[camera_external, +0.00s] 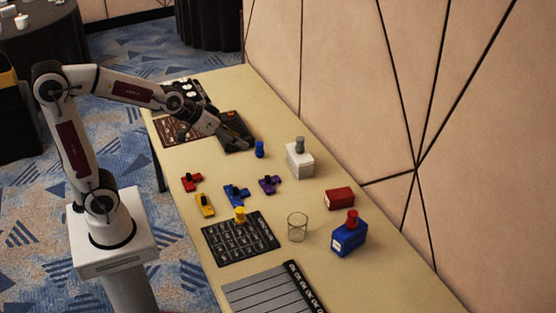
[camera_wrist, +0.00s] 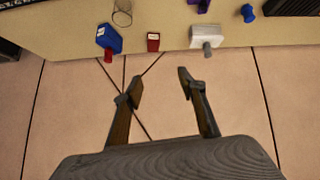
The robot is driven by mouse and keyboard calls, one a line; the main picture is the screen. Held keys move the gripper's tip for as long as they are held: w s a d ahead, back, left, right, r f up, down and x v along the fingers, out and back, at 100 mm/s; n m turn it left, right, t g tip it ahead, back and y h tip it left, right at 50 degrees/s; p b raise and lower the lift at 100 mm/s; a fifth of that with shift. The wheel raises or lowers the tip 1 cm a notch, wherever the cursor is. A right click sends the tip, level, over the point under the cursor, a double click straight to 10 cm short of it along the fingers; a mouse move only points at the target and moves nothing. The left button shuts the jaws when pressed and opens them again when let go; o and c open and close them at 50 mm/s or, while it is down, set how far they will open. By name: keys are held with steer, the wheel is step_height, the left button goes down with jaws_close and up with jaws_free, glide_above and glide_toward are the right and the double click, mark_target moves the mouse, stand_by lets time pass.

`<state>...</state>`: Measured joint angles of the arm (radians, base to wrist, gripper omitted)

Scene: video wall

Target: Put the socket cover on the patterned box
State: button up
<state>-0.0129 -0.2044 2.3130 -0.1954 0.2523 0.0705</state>
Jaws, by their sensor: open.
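My gripper (camera_external: 243,139) is open and empty, above the dark board (camera_external: 232,120) at the far part of the table. In the wrist view its two fingers (camera_wrist: 160,80) stand apart with only wall between them. I cannot tell for sure which thing is the socket cover or the patterned box. A white box (camera_external: 300,164) with a grey cylinder (camera_external: 300,144) on top stands right of my gripper. A blue box (camera_external: 348,240) with a red cylinder (camera_external: 352,217) on top stands nearer the front right.
A blue peg (camera_external: 260,149) stands near my gripper. Several coloured pieces with black knobs, including a purple one (camera_external: 269,184), lie mid-table. A clear glass (camera_external: 297,228) stands beside a black lettered mat (camera_external: 240,245) bearing a yellow peg (camera_external: 240,215). The wall (camera_external: 345,100) borders the table's right side.

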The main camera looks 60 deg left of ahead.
steer(key=s+m+g, duration=0.1)
steer(key=s+g, duration=0.2)
steer(key=s, duration=2)
steer(key=shift+a+f, duration=0.35)
steer(key=shift+f, duration=0.1)
